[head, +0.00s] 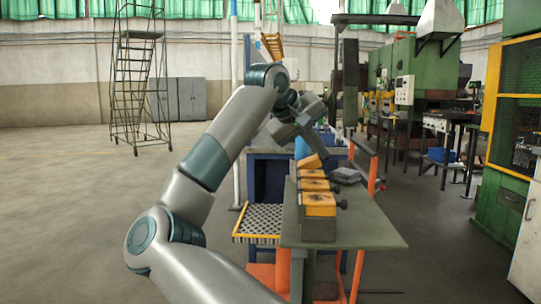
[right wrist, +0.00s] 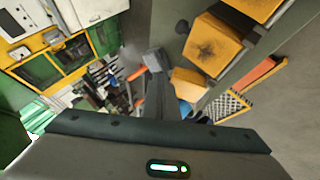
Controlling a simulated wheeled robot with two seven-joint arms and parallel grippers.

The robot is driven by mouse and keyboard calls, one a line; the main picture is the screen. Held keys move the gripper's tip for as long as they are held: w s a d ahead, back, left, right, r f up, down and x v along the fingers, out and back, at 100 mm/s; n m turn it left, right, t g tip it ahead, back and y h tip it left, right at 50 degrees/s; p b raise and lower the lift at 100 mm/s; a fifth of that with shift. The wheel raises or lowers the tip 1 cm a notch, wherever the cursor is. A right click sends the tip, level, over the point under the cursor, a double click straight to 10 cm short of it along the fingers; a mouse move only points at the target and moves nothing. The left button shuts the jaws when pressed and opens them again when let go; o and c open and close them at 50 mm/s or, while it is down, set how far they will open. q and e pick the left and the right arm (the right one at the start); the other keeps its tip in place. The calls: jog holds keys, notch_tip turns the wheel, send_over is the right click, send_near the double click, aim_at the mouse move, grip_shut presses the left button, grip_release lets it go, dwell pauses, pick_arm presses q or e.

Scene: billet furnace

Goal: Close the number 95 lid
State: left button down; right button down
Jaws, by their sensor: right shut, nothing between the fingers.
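A row of boxes with yellow lids stands on a grey-green table (head: 365,225). The nearest lid (head: 320,205), the second lid (head: 315,186) and the third lid (head: 312,174) lie flat. The farthest lid (head: 309,162) is tilted up. No number is readable, so I cannot tell which lid is 95. My right gripper (head: 322,152) is just above and beyond the tilted lid; contact cannot be told. In the right wrist view its fingers (right wrist: 153,62) are together and empty, beside a yellow lid (right wrist: 190,82). My left gripper is not in view.
Dark knobs (head: 341,204) stick out on the right of the boxes. A grey item (head: 346,175) lies on the table behind them. Orange posts (head: 373,172) stand at the far side. A yellow-edged perforated tray (head: 260,220) is at left.

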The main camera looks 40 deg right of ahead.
jog(key=shift+s+d+f+m+t+y, duration=0.3)
jog(key=shift+f+t+y, duration=0.15)
jog(key=shift+t+y, duration=0.1)
jog(key=shift+s+d+f+m+t+y, duration=0.15)
jog(key=shift+s+f+m+t+y, duration=0.15)
jog(key=shift+f+t+y, duration=0.2)
jog(key=shift+f, duration=0.1)
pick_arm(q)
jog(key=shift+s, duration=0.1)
pick_arm(e)
jog(key=shift+d+f, duration=0.1)
jog(key=shift+f, duration=0.15)
jog(key=shift+r, duration=0.1)
pick_arm(q)
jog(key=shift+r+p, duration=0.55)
jog(key=shift+p, duration=0.05)
pick_arm(e)
jog(key=shift+r, duration=0.7)
